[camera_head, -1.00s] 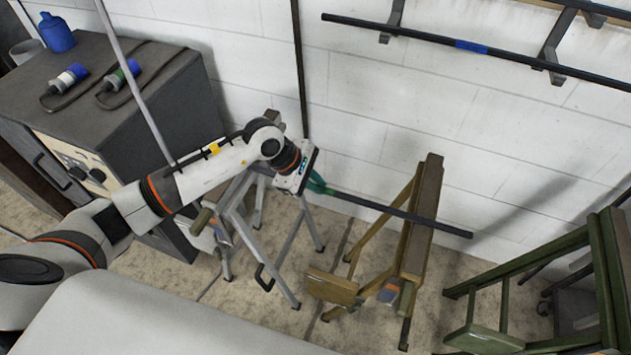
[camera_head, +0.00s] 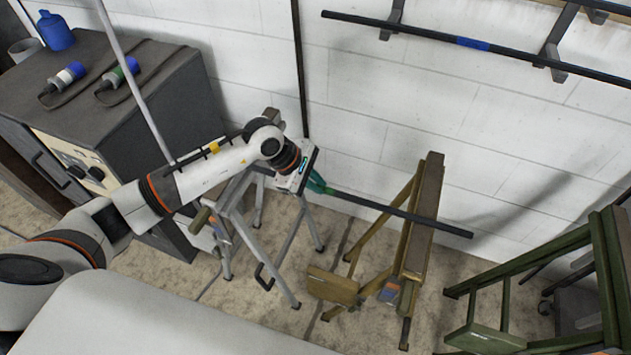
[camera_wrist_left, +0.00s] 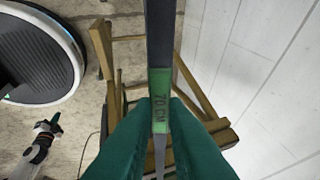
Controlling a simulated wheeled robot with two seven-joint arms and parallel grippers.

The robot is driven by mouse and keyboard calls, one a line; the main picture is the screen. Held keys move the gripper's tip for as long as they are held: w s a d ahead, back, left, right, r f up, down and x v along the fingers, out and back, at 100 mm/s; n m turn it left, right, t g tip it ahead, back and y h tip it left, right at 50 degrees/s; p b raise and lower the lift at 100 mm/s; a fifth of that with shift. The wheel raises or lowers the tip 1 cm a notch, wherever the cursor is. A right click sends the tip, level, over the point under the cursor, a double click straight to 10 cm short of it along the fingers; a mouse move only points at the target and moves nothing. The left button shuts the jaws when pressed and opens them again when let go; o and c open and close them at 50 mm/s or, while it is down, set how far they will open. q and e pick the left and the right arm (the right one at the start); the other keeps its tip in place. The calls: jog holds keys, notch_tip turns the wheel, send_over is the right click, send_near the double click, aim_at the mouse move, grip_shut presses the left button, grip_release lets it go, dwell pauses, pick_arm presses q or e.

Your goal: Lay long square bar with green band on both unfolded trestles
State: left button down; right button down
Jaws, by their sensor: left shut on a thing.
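My left gripper (camera_head: 318,182) has green fingers and is shut on the long dark square bar (camera_head: 375,206) near its green band. In the left wrist view the green band (camera_wrist_left: 161,88), marked "70 CM", sits between the fingers. The bar runs to the right and passes across the top beam of the wooden trestle (camera_head: 421,240); its far end sticks out beyond. The grey metal trestle (camera_head: 284,282) stands unfolded under my left wrist, which partly hides it. I cannot tell whether the bar touches either trestle.
A dark bar with a blue band (camera_head: 472,44) lies on wall brackets. A green trestle-like frame (camera_head: 540,262) stands at the right. A grey cabinet (camera_head: 160,85) with plugs and a blue bottle (camera_head: 56,32) stands at the left. The white wall is close behind.

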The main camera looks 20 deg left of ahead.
pick_arm(q)
jog(key=c, duration=1.5)
grip_release()
jog(key=shift+r, duration=0.15)
jog(key=shift+o, duration=0.7)
jog(key=shift+s+f, duration=0.1)
jog(key=shift+f, duration=0.15)
jog(key=b+v, duration=0.2)
jog(key=v, duration=1)
jog(key=shift+r, duration=0.25)
jog(key=shift+d, duration=0.1)
